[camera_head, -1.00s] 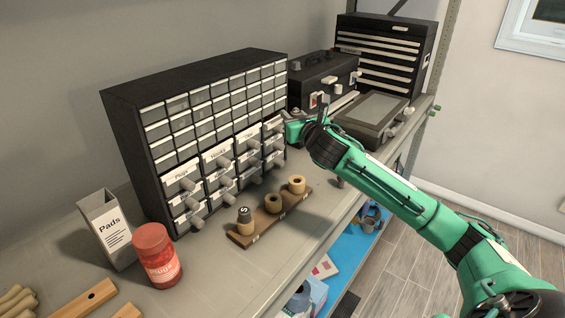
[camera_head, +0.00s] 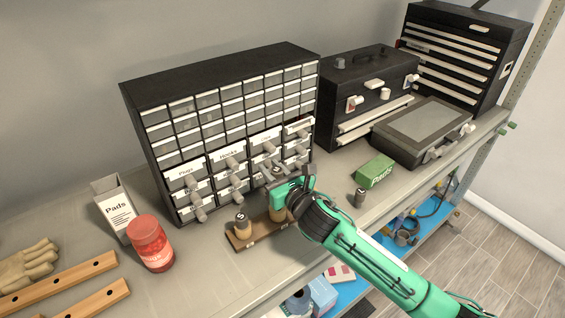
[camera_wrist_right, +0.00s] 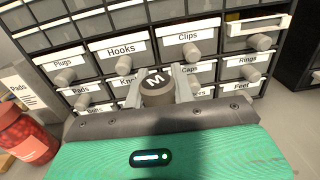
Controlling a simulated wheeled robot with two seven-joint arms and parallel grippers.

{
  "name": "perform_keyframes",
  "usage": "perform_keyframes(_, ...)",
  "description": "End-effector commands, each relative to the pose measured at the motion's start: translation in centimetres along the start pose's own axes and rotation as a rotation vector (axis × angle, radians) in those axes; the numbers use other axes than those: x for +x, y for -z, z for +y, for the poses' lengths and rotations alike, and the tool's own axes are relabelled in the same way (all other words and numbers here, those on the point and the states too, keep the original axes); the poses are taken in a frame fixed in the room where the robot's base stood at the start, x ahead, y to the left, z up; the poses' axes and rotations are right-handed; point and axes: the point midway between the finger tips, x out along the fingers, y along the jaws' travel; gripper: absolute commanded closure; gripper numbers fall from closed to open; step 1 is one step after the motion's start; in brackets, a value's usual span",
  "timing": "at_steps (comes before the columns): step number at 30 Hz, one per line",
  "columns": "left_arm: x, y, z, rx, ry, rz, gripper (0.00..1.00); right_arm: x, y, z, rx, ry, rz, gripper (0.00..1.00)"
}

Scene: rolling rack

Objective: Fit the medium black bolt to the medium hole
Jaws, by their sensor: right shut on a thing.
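The medium black bolt (camera_wrist_right: 157,88), with a white M on its top, is between the fingers of my right gripper (camera_wrist_right: 160,92) in the wrist view. In the head view the right gripper (camera_head: 278,182) is over the wooden block (camera_head: 241,242) with ring-shaped holes. The gripper and arm cover the block's right part; a bit of the middle ring (camera_head: 278,213) shows below the gripper. I cannot tell whether the bolt is in a hole. The bolt marked S (camera_head: 242,221) stands in the left ring. Another dark bolt (camera_head: 360,198) stands on the shelf to the right.
The drawer cabinet (camera_head: 225,85) with protruding knobs stands close behind the gripper. A red jar (camera_head: 150,244) and a Pads box (camera_head: 115,211) are left. A green box (camera_head: 375,171), a grey case (camera_head: 423,133) and toolboxes are right. The shelf's front edge is close.

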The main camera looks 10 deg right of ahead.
Motion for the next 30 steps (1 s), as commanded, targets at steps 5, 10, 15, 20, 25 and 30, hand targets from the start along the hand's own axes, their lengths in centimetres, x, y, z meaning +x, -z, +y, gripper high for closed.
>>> perform_keyframes(5,-0.1,0.0,0.0,0.0,0.0,-0.001,0.64,0.0,-0.1,-0.1,0.0,0.0,0.0,1.0)
perform_keyframes(10,-0.5,0.1,0.4,0.001,-0.004,0.0,0.64,0.0,0.1,-0.1,-0.002,0.0,0.0,1.0)
perform_keyframes(15,1.0,0.1,1.2,0.003,-0.013,0.002,0.64,0.0,2.0,-0.1,0.001,0.0,0.001,1.0)
perform_keyframes(20,2.1,0.1,1.3,0.004,-0.014,0.003,0.64,0.0,3.6,-0.1,0.0,0.001,0.001,1.0)
perform_keyframes(25,3.2,-0.1,1.1,0.004,-0.011,0.002,0.64,0.0,5.3,-0.1,-0.001,0.001,0.0,1.0)
perform_keyframes(30,3.2,-0.1,0.9,0.002,-0.009,0.002,0.64,0.0,5.5,-0.1,0.001,0.001,-0.001,1.0)
